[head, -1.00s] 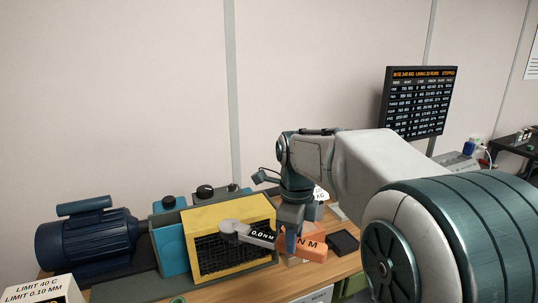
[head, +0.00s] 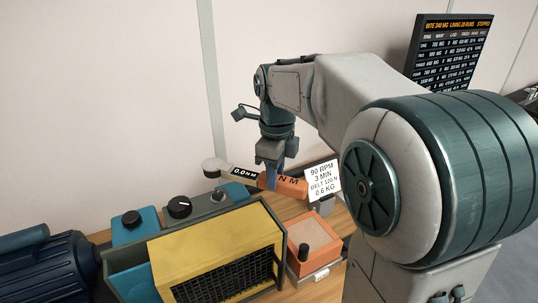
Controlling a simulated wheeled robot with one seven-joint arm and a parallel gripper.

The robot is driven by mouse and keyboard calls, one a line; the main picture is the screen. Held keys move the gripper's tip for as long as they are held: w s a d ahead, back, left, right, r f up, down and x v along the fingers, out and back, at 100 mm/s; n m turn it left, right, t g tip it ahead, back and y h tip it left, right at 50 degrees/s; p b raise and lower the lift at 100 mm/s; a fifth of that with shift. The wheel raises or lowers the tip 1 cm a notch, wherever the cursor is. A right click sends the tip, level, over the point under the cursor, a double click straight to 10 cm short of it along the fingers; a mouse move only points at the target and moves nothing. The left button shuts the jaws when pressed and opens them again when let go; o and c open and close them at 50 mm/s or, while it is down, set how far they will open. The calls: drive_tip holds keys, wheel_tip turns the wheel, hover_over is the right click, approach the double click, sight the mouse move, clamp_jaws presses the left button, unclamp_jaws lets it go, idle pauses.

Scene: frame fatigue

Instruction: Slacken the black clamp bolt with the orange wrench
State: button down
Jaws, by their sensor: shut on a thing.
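My gripper (head: 271,178) is shut on the orange wrench (head: 291,187), near where its orange handle meets the dark shaft. The wrench is held about level, above and behind the yellow-fronted machine. Its round grey head (head: 214,167) points left and its handle points right. Its shaft readout shows 0.0 NM. I cannot tell for certain which dark part is the black clamp bolt.
The yellow machine (head: 219,250) with a black grille fills the front middle. Black knobs (head: 179,206) stand on blue and grey housings behind it. A dark blue motor (head: 48,265) is at the left. A white sign (head: 323,180) stands just right of the handle.

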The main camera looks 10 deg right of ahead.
sight(275, 192)
drive_tip(key=shift+w+r, duration=0.1)
drive_tip(key=shift+w, duration=0.1)
drive_tip(key=shift+s, duration=0.15)
wheel_tip(275, 192, down, 6)
drive_tip(key=b, duration=0.4)
idle(0.5)
drive_tip(key=shift+f, duration=1.45)
idle(1.2)
drive_tip(key=shift+d, duration=0.1)
